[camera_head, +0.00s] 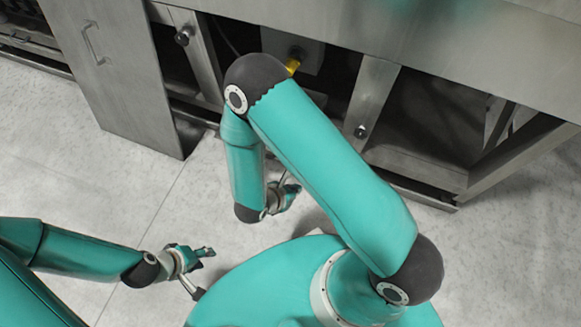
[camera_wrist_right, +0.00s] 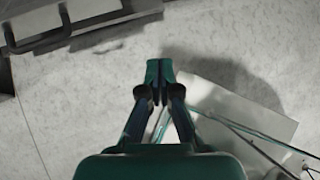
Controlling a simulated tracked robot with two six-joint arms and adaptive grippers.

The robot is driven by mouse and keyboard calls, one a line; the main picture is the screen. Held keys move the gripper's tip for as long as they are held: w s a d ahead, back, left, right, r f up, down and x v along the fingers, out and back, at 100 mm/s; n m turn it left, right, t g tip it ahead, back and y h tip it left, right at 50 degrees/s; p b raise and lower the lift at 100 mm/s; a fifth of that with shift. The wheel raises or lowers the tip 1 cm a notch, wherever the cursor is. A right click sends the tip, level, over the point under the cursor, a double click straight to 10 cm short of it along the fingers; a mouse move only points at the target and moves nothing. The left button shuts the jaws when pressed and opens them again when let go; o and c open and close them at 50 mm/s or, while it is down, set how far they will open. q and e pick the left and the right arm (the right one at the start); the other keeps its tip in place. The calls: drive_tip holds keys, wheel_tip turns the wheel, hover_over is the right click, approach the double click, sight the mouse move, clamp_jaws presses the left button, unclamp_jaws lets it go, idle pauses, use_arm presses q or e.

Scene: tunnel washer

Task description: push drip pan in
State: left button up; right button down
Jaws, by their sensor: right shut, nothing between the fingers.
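No drip pan can be made out for certain. A low dark metal edge (camera_head: 190,130) juts out at floor level under the washer, partly behind a steel panel; I cannot tell if it is the pan. In the right wrist view a steel edge with a dark bar (camera_wrist_right: 75,38) shows at the top left, apart from the fingers. My right gripper (camera_head: 291,190) is shut and empty above the floor in front of the washer; its closed fingertips also show in the wrist view (camera_wrist_right: 159,70). My left gripper (camera_head: 204,271) is open and empty, low at the left, away from the washer.
The steel washer frame (camera_head: 371,95) runs across the back, with open dark bays beneath. A tall panel with a handle (camera_head: 117,70) stands at the left. My right arm hides part of the middle bay. The pale floor (camera_head: 130,190) at the left is clear.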

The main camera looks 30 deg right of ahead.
drive_tip(key=w+a+n+t+b, duration=0.1)
drive_tip(key=w+a+n+t, duration=0.1)
drive_tip(key=w+t, duration=0.3)
use_arm(q)
drive_tip(key=shift+f+b, duration=1.3)
drive_tip(key=shift+f, duration=1.1)
use_arm(e)
drive_tip(key=w+d+f+g, duration=0.1)
drive_tip(key=w+d+f, duration=0.6)
drive_tip(key=d, duration=0.1)
drive_tip(key=shift+w+d, duration=0.2)
drive_tip(key=shift+d, duration=0.1)
drive_tip(key=shift+f, duration=0.1)
